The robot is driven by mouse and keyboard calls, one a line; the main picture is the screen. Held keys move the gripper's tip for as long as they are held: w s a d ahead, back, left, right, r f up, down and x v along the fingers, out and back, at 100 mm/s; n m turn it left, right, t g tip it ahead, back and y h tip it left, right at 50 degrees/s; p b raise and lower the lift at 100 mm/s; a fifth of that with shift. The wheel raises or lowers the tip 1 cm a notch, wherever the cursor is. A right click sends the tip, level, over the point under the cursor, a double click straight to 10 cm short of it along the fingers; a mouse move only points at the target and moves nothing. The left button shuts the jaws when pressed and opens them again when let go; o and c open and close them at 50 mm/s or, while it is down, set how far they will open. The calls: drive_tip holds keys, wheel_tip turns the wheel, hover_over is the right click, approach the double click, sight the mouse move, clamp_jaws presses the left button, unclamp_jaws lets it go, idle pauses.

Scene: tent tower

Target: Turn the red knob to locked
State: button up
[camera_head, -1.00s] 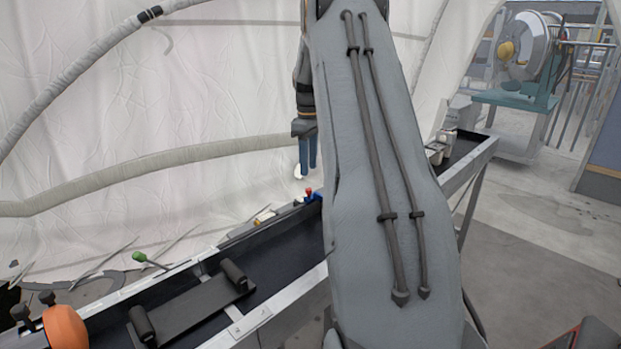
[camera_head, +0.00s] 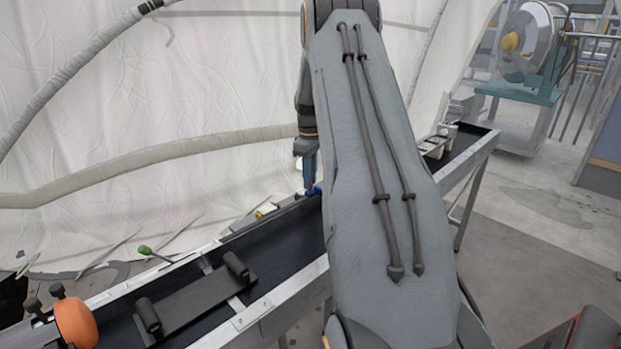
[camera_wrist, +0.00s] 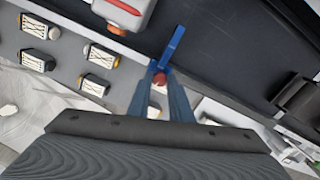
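The red knob (camera_wrist: 160,79) shows in the wrist view as a small round red part beside a blue lever-like piece (camera_wrist: 174,42). My gripper (camera_wrist: 159,84) points down at it, its two blue-grey fingers apart, one on each side of the knob near the tips. I cannot tell whether the fingers touch it. In the head view my gripper (camera_head: 310,172) is low over the far edge of the trough, just above the blue piece (camera_head: 315,190); the knob is mostly hidden there.
A long dark trough (camera_head: 285,235) with a metal rim runs beneath my arm. A green-tipped lever (camera_head: 144,250) and an orange round part (camera_head: 76,322) are to the left. Several small white boxes (camera_wrist: 98,86) sit beside the knob in the wrist view. White tent fabric is behind.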

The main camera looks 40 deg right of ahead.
clamp_jaws()
drive_tip(key=shift+r+m+b, duration=0.1)
drive_tip(key=shift+m+b, duration=0.5)
drive_tip(key=shift+m, duration=1.7)
drive_tip(key=o, duration=0.6)
unclamp_jaws()
drive_tip(key=shift+c, duration=0.2)
drive_tip(key=shift+r+b, duration=1.05)
drive_tip(key=shift+r, duration=2.85)
